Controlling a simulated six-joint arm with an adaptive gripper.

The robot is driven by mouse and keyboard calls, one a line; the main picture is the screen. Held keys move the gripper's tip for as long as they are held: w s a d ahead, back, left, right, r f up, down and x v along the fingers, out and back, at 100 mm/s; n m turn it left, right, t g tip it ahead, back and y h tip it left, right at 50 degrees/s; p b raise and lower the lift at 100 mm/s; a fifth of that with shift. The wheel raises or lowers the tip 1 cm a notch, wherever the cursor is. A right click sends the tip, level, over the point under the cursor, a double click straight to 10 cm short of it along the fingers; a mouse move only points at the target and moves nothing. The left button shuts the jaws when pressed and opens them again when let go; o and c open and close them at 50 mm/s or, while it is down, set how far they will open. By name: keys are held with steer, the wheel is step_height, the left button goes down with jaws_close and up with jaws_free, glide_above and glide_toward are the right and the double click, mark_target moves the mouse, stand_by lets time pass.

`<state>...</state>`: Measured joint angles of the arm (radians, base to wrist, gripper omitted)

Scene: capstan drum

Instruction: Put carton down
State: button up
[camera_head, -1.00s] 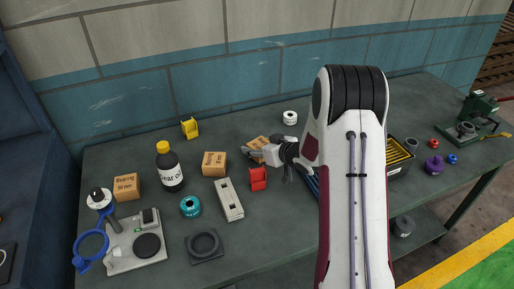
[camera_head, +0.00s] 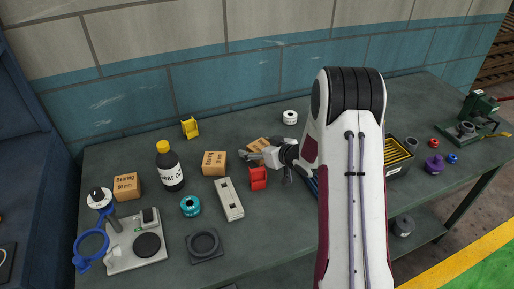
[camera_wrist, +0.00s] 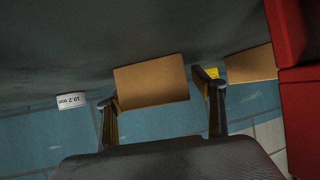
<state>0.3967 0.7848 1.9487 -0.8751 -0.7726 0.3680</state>
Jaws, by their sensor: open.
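A plain brown carton (camera_head: 257,144) sits on the bench beyond my gripper in the head view, partly hidden by it. In the wrist view the carton (camera_wrist: 150,84) lies between the two fingers, with a visible gap at the right finger; the gap at the left finger is small. My gripper (camera_head: 256,156) is open around the carton, and its fingers also show in the wrist view (camera_wrist: 158,98). The carton looks at rest on the bench, though its underside is hidden.
A red block (camera_head: 258,178) stands close in front of my gripper. A white roll (camera_head: 290,117) is behind. A dark bottle (camera_head: 169,167) and a yellow part (camera_head: 190,128) are farther left. Bench behind the carton is clear.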

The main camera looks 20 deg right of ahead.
steer(key=shift+r, duration=0.15)
steer(key=shift+v, duration=6.05)
steer(key=s+a+r+m+g+h, duration=0.15)
steer(key=s+r+h, duration=0.6)
steer(key=r, duration=0.75)
steer(key=s+a+g+y, duration=0.1)
steer(key=s+a, duration=0.3)
steer(key=s, duration=0.4)
steer(key=s+a+r+m+g+y, duration=0.1)
steer(key=s+a+g+y, duration=0.1)
steer(key=s+a, duration=0.3)
steer(key=s+a+g+y, duration=0.1)
steer(key=s+a, duration=0.3)
steer(key=s, duration=0.9)
steer(key=shift+a+r+g, duration=0.3)
steer(key=shift+g, duration=0.05)
steer(key=shift+s, duration=0.1)
